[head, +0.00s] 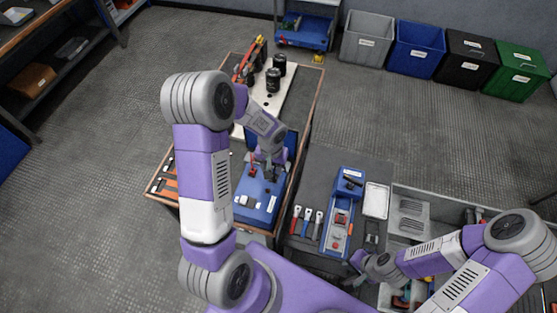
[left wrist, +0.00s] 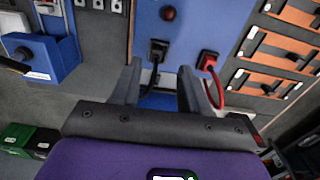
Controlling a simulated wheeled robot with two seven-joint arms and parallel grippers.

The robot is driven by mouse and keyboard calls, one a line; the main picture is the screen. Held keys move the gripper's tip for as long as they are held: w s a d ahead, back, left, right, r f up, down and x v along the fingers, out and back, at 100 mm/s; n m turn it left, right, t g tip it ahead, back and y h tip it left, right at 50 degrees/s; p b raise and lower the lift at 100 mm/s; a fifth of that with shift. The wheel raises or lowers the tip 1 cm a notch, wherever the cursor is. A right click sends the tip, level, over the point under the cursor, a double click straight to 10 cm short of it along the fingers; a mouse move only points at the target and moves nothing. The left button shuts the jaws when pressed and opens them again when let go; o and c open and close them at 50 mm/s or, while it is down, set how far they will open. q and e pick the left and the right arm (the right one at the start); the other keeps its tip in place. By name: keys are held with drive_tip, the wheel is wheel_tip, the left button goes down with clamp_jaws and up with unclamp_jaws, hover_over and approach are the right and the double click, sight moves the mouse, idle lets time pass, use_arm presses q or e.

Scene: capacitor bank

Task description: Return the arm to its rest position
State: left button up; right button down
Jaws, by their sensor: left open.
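My left gripper (head: 268,170) is over the blue panel (head: 249,212) on the wooden-edged bench in the head view. In the left wrist view my left gripper (left wrist: 160,72) has its two fingers apart, with nothing held between them. A black connector with a black cable (left wrist: 158,52) shows beyond the fingertips on the blue panel. A red connector with a red cable (left wrist: 208,62) is to its right. Whether a finger touches a cable is unclear. My right gripper (head: 357,262) is low by the grey table at the right; its fingers are too small to read.
Black cylinders (head: 273,80) stand on a white board at the bench's far end. Screwdriver-like tools (head: 307,222) and a blue tray (head: 338,225) lie on the grey table. Several bins (head: 416,50) stand along the back wall. Open floor lies left of the bench.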

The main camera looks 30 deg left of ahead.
use_arm(q)
drive_tip(key=shift+d+r, duration=0.1)
drive_tip(key=shift+r, duration=0.75)
drive_tip(key=shift+w+r, duration=0.15)
drive_tip(key=shift+r, duration=0.35)
drive_tip(key=s+d+f+h+b, duration=0.1)
drive_tip(key=s+d+f+h, duration=0.3)
drive_tip(key=s+d+f, duration=0.9)
drive_tip(key=d+f, duration=0.3)
drive_tip(key=shift+d+t+b, duration=0.3)
drive_tip(key=shift+d+b, duration=0.05)
drive_tip(key=shift+b, duration=0.05)
